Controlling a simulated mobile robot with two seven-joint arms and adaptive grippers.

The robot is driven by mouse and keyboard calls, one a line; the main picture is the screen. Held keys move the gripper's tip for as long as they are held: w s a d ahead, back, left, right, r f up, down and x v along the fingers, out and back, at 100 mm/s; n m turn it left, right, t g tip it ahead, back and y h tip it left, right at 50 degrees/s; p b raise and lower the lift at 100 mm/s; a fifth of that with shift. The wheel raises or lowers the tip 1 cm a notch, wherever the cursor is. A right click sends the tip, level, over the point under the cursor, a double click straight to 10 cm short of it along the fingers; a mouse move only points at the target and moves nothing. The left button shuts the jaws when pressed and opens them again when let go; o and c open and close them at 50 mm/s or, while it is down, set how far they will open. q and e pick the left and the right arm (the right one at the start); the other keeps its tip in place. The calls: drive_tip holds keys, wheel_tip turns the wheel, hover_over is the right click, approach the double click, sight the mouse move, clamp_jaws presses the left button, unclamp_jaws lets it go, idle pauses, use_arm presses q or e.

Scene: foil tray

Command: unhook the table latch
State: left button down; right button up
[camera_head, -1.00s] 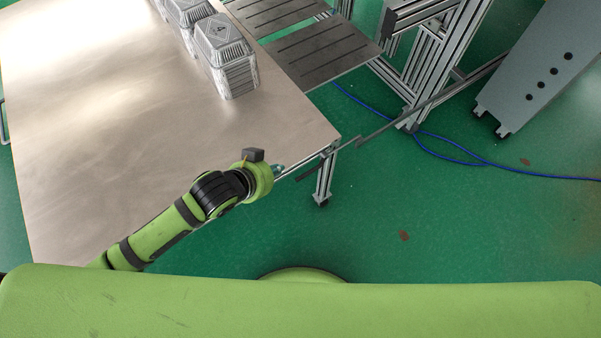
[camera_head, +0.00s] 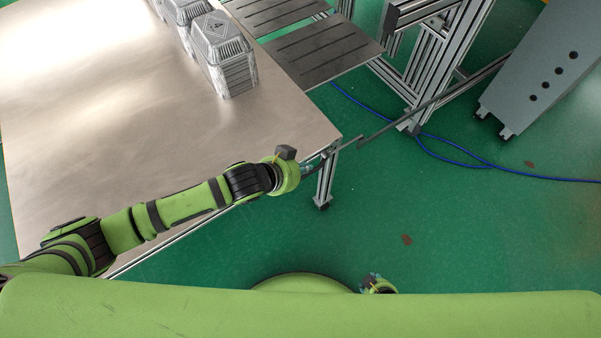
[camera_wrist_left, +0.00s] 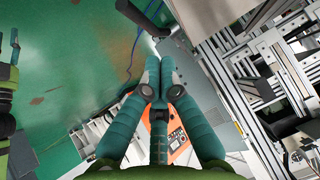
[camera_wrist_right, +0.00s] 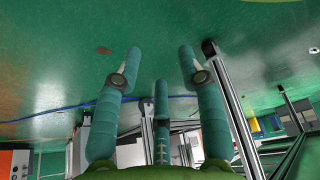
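In the head view, the latch (camera_head: 440,98) is a thin grey bar running from the metal frame to the near right corner of the steel table (camera_head: 110,140). My left gripper (camera_head: 307,169) is beside that corner, close to the bar's table end, where a short dark piece partly hides behind it. In the left wrist view, two teal fingers (camera_wrist_left: 160,60) converge and a dark bar (camera_wrist_left: 140,17) lies just past their tips. I cannot tell whether they touch it or grip anything. My right gripper (camera_wrist_right: 160,55) is open and empty; it shows low in the head view (camera_head: 378,284).
Foil trays (camera_head: 225,58) stand stacked at the table's far right side. Slotted dark plates (camera_head: 325,48) adjoin the table. A grey cabinet (camera_head: 550,70) stands at right. A blue cable (camera_head: 470,168) lies on the green floor. The floor right of the table is largely clear.

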use_arm(q)
drive_tip(key=shift+w+a+f, duration=0.1)
drive_tip(key=shift+a+f, duration=0.05)
drive_tip(key=shift+f, duration=0.45)
drive_tip(key=shift+a+f, duration=0.15)
drive_tip(key=shift+f, duration=0.7)
use_arm(e)
drive_tip(key=shift+w+d+r+t, duration=0.1)
drive_tip(key=shift+w+d+t, duration=0.05)
drive_tip(key=shift+w, duration=0.5)
drive_tip(key=shift+w+d+r+t, duration=0.1)
drive_tip(key=shift+w+t, duration=0.05)
drive_tip(key=shift+w, duration=0.45)
